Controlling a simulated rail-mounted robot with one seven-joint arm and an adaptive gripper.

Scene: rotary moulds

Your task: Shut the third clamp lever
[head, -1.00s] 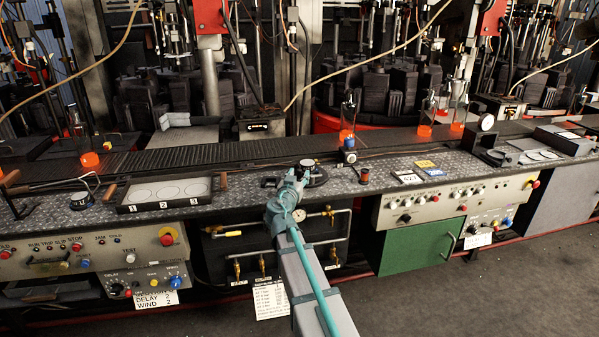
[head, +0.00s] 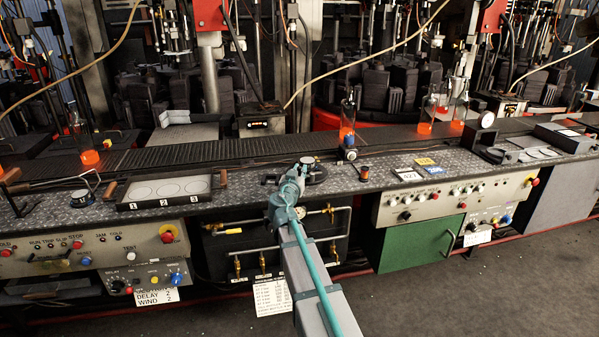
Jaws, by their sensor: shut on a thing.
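My gripper (head: 299,172) reaches over the metal bench to a round dark clamp fixture (head: 316,175) near the bench's front edge. My gripper is shut on what appears to be a clamp lever at the fixture's near left side. The lever is mostly hidden by my fingers and wrist and too small to make out, so its angle and which lever it is cannot be told. A dark piece sticks out left of my fingers.
Left on the bench is a tray (head: 122,205) marked 1, 2, 3. Right of the fixture stand a small dark-orange spool (head: 364,174) and small plates (head: 407,175). Behind runs a dark conveyor (head: 220,153) with a glowing bottle (head: 347,120). Gauge and pipes (head: 300,212) sit below the edge.

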